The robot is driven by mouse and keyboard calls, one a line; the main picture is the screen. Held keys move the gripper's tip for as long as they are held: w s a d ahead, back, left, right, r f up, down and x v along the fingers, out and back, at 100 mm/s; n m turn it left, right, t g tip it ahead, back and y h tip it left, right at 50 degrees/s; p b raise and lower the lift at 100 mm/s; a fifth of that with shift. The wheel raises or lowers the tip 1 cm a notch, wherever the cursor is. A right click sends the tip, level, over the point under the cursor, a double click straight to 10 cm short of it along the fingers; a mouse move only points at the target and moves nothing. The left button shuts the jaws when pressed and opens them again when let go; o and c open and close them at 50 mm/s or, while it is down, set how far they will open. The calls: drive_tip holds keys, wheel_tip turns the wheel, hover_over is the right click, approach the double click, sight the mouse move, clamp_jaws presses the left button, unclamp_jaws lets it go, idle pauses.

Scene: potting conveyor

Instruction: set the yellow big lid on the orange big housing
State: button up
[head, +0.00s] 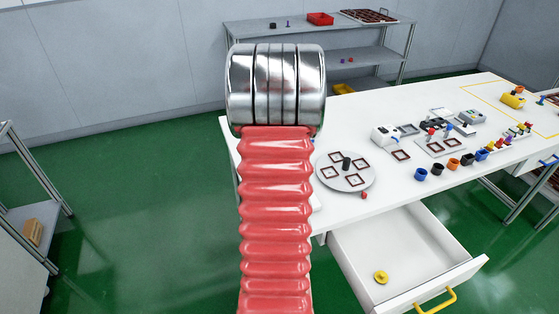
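A round yellow lid (380,277) with a raised middle lies in the open drawer (385,240), near its front left part. I take it for the yellow big lid. An orange housing (453,165) stands upright on the white table, in a row of cup-shaped housings between black ones. It looks open at the top, with nothing on it. My red ribbed arm with its silver end piece rises through the left middle of the head view. My gripper's fingers do not show, so what it holds is hidden.
The white table (385,112) carries a round turntable (345,171), small devices and several small coloured parts. A blue housing (421,174) stands left in the row. A yellow cylinder (512,100) lies at the far right. The drawer juts out in front; green floor is clear left.

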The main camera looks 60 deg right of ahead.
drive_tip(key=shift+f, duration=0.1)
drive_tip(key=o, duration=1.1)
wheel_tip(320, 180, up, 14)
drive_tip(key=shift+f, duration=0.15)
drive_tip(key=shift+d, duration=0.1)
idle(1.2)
